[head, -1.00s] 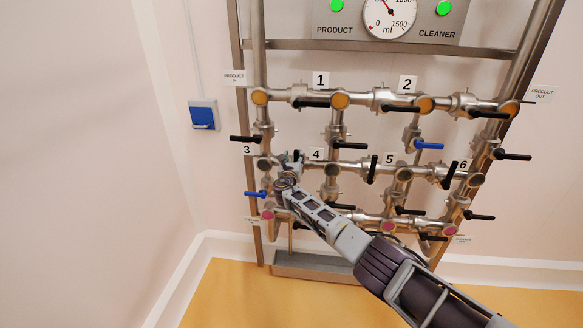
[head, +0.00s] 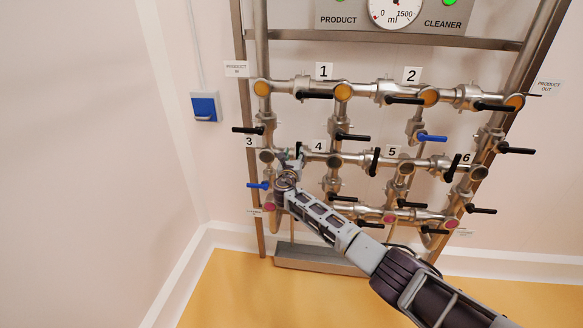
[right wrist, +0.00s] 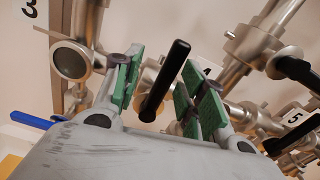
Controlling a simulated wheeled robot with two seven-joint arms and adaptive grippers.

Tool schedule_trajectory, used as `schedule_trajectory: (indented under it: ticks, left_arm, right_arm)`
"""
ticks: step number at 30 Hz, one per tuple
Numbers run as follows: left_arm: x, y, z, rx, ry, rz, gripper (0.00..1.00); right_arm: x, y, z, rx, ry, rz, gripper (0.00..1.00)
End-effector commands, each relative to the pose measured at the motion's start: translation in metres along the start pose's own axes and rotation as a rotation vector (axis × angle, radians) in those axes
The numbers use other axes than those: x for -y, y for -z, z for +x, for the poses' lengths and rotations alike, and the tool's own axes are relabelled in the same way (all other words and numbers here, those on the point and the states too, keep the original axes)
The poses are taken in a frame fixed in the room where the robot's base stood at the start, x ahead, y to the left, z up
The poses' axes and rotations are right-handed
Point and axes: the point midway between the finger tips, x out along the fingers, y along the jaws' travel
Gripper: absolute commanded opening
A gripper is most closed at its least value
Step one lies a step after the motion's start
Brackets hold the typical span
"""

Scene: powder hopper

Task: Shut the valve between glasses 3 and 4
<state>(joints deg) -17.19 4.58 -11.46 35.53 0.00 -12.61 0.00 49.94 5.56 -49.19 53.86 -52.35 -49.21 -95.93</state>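The valve between glasses 3 and 4 has a black lever handle (right wrist: 165,80). In the head view only a bit of this handle (head: 299,149) shows past my gripper. Glass 3 (head: 267,156) is left of it, also seen in the right wrist view (right wrist: 72,62); glass 4 (head: 334,160) is right of it. My right gripper (head: 291,163) is at this valve. In the right wrist view its green-padded fingers (right wrist: 161,92) are open, one on each side of the handle, with gaps showing. The valve body is mostly hidden. My left gripper is not in view.
Black levers stand close by, between glasses 4 and 5 (head: 375,161) and above glass 3 (head: 248,130). A blue lever (head: 258,185) is just below left of my gripper. A blue wall box (head: 205,107) is at left. The yellow floor (head: 235,295) is clear there.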

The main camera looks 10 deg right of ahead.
Motion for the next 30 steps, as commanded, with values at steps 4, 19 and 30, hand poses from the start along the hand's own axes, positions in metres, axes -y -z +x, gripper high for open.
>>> schedule_trajectory:
  ticks: [4, 19, 30]
  left_arm:
    - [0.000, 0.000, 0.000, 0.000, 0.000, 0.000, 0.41]
    - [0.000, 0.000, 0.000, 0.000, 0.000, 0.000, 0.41]
    - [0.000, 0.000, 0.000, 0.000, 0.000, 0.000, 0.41]
  right_arm:
    - [0.001, 0.001, -0.009, -0.001, 0.001, 0.002, 0.41]
    - [0.002, 0.002, -0.045, -0.003, 0.002, 0.001, 0.41]
    - [0.001, 0.002, -0.071, -0.002, 0.001, 0.000, 0.41]
